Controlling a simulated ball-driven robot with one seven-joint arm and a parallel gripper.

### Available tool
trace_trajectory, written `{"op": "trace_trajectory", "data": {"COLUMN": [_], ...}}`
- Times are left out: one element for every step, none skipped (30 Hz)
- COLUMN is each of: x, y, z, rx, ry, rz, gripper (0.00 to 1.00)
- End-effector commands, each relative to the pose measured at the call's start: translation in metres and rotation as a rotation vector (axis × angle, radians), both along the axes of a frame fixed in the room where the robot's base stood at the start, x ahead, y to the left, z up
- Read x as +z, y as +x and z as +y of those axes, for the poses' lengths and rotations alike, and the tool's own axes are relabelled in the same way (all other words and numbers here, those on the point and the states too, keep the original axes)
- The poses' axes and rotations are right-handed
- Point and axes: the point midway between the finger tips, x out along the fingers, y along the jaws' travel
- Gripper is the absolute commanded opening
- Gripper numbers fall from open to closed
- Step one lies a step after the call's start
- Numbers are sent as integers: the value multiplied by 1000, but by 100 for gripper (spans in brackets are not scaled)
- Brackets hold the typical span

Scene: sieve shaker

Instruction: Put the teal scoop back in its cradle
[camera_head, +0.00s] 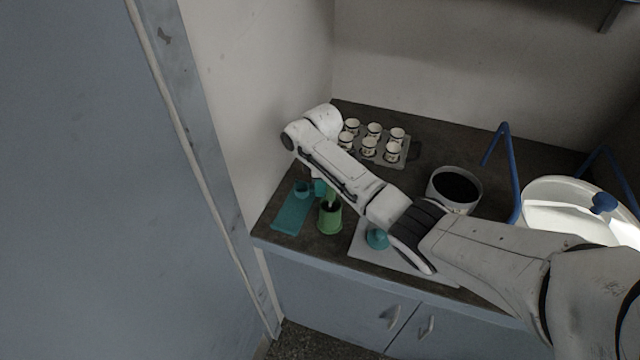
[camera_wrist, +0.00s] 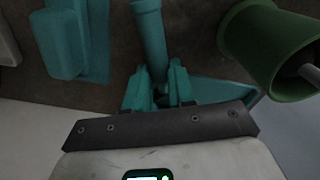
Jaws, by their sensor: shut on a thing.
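In the wrist view my gripper (camera_wrist: 158,82) has its two fingers closed around the lower end of a teal cylindrical handle, which I take to be the teal scoop (camera_wrist: 149,35). A flat teal part (camera_wrist: 215,92) shows to the right behind the fingers; I cannot tell whether it belongs to the scoop. A teal plate with a raised block, likely the cradle (camera_wrist: 95,45), lies to the left, apart from the handle. In the head view this plate (camera_head: 291,214) lies at the counter's left end. My arm hides most of the gripper there.
A green cup (camera_head: 330,220) with something standing in it is close to the right of the gripper; it also shows in the wrist view (camera_wrist: 262,50). A teal knobbed object (camera_head: 377,239) sits on a white board. A tray of small cups (camera_head: 369,140) and a dark-filled pot (camera_head: 455,190) stand behind.

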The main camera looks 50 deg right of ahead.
Motion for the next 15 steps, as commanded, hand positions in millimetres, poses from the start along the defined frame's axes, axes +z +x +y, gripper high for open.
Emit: {"op": "trace_trajectory", "data": {"x": [-5, -5, -7, -7, -8, -10, -11, -12, -13, -14, -15, -15, -16, -16, -16], "y": [-1, -1, -1, -1, -1, -2, -2, -2, -2, -2, -3, -3, -3, -3, -3], "z": [1, 1, 1, 1, 1, 1, 1, 1, 1, 2, 2, 2, 2, 2, 2], "rx": [-1, -1, -1, -1, -1, -1, -1, -2, -2, -2, -2, -2, -2, -2, -2], "ry": [2, 3, 3, 4, 4, 4, 4, 5, 5, 6, 7, 7, 7, 7, 7], "rz": [2, 1, 1, 2, 2, 3, 3, 3, 3, 4, 5, 5, 5, 5, 5], "gripper": [0, 0, 0, 0, 0, 0, 0, 0, 0, 0, 0, 0, 0, 0, 0]}}
